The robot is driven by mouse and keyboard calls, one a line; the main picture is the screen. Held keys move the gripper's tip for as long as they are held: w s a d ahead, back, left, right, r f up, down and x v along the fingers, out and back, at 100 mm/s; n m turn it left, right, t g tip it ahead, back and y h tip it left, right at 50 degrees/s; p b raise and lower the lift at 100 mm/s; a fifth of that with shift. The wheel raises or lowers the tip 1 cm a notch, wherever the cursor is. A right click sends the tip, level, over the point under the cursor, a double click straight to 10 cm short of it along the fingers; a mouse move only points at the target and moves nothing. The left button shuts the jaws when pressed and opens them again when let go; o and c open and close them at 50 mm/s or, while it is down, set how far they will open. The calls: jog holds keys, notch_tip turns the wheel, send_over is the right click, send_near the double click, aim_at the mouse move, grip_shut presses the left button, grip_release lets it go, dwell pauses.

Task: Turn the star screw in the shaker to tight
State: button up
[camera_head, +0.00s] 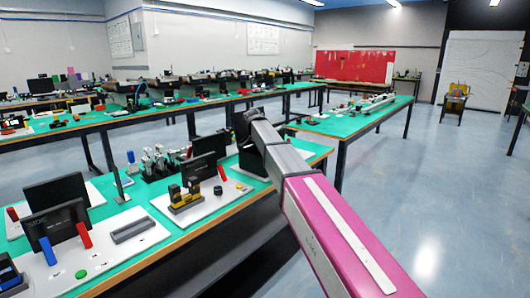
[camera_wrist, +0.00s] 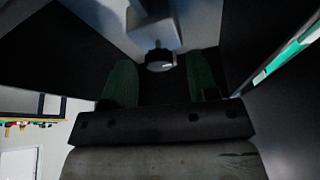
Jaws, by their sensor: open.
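In the wrist view my gripper (camera_wrist: 162,66) has its two green fingers apart. A dark knob with a lobed edge and a pale round face, which looks like the star screw (camera_wrist: 159,55), sits between the fingertips. Dark gaps show on both sides of it, and no finger clearly touches it. The knob is at the end of a pale grey block, which looks like part of the shaker (camera_wrist: 152,28). The screw's tightness cannot be told. In the head view my pink and grey arm reaches over the green table, and I cannot make out the fingers, screw or shaker.
On the near green table (camera_head: 183,228), a white board (camera_head: 100,265) holds black panels and coloured parts. Another white board (camera_head: 208,213) carries a yellow and black block (camera_head: 186,197). Dark panels stand close on both sides in the wrist view. Open floor (camera_head: 440,200) lies to the right.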

jog(key=v, duration=1)
jog(key=shift+r, duration=0.25)
jog(key=shift+s+a, duration=0.1)
jog(key=shift+a, duration=0.05)
